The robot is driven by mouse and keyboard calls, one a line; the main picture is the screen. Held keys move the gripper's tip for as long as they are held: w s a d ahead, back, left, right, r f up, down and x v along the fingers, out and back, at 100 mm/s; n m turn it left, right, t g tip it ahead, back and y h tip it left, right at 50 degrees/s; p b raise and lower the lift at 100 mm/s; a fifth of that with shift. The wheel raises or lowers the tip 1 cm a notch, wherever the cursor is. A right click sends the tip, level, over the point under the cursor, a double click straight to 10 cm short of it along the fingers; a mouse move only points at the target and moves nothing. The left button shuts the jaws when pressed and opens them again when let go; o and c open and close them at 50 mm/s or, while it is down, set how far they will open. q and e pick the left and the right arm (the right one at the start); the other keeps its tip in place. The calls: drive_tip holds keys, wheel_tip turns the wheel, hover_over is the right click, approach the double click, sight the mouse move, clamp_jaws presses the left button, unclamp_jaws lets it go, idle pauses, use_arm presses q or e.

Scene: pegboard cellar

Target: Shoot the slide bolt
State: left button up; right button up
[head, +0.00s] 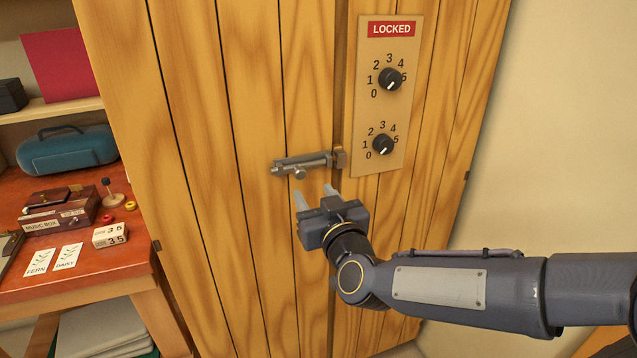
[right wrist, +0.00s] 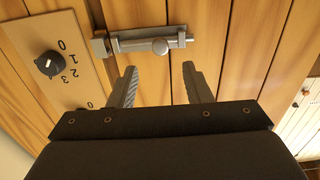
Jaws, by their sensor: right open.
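The grey metal slide bolt (head: 303,163) is mounted level on the wooden door, with its round knob (head: 299,173) sticking out below the barrel. Its keeper (head: 340,157) is at the right, by the door's edge. The rod's end reaches close to the keeper; I cannot tell if it is inside. My right gripper (head: 315,193) is open and empty, just below the bolt, fingers pointing at the door. In the right wrist view, the knob (right wrist: 160,46) lies beyond and between the fingertips (right wrist: 159,68), apart from them. My left gripper is out of view.
A panel (head: 367,120) with a red LOCKED sign and two numbered dials is right of the bolt. At the left, a red-topped bench (head: 90,272) holds a music box (head: 62,212), cards (head: 66,256) and a blue case (head: 66,150). The door front around the bolt is clear.

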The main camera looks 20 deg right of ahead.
sight(302, 175)
drive_tip(key=w, duration=0.7)
drive_tip(key=shift+w+a, duration=0.1)
drive_tip(key=shift+a, duration=0.05)
drive_tip(key=shift+c, duration=0.4)
clamp_jaws()
